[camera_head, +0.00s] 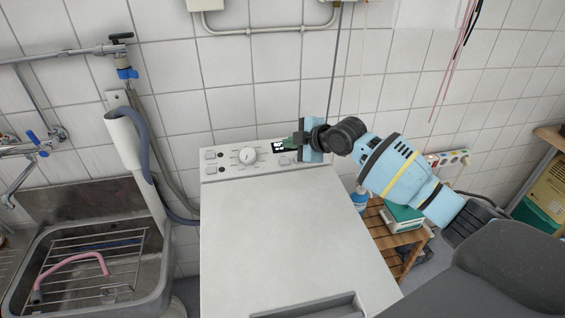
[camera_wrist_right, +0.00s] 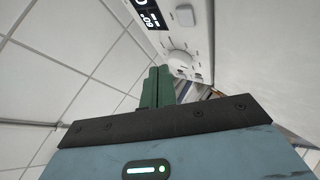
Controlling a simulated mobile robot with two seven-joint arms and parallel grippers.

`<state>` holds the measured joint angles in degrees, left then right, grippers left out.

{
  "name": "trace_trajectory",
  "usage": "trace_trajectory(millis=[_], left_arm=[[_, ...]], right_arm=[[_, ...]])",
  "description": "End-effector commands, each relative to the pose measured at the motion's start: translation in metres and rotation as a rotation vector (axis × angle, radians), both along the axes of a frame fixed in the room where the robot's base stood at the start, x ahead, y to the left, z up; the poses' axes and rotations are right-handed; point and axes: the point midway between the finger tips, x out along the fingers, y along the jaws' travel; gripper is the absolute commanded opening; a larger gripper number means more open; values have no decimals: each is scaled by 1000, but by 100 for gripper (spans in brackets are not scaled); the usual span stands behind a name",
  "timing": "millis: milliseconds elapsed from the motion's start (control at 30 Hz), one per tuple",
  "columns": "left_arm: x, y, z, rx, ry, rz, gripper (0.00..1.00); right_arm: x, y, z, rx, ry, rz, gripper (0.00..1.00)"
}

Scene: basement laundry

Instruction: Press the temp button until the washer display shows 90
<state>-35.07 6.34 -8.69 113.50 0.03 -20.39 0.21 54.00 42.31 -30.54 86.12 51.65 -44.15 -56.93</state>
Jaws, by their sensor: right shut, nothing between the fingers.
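The white top-loading washer (camera_head: 270,235) stands in the middle of the head view, with its control panel along the back edge. Its dark display (camera_head: 279,146) is lit and appears to read 60; it also shows, turned around, in the wrist view (camera_wrist_right: 150,12). A round white button (camera_wrist_right: 180,60) lies just beyond my fingertips; a square button (camera_wrist_right: 185,16) is farther off. I cannot read which is temp. My right gripper (camera_head: 298,138) is at the panel's right end, its green fingers shut and empty (camera_wrist_right: 156,72). Contact with a button cannot be told. My left gripper is out of view.
A round dial (camera_head: 247,155) sits left of the display. A metal sink (camera_head: 90,262) with a rack and hoses is on the left. A wooden shelf (camera_head: 400,238) with a green-topped box stands right of the washer. The tiled wall is close behind.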

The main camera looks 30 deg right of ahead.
Motion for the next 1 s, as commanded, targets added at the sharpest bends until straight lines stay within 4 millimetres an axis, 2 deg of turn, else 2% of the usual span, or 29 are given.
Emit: trace_trajectory(millis=[33,100,400,1000], left_arm=[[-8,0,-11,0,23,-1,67],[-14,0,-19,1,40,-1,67],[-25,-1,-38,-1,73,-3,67],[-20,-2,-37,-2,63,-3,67]], right_arm=[[2,0,-17,1,11,0,0],[4,-1,-26,1,12,0,0],[13,-4,-53,0,6,-1,0],[15,-4,-53,-1,1,0,0]])
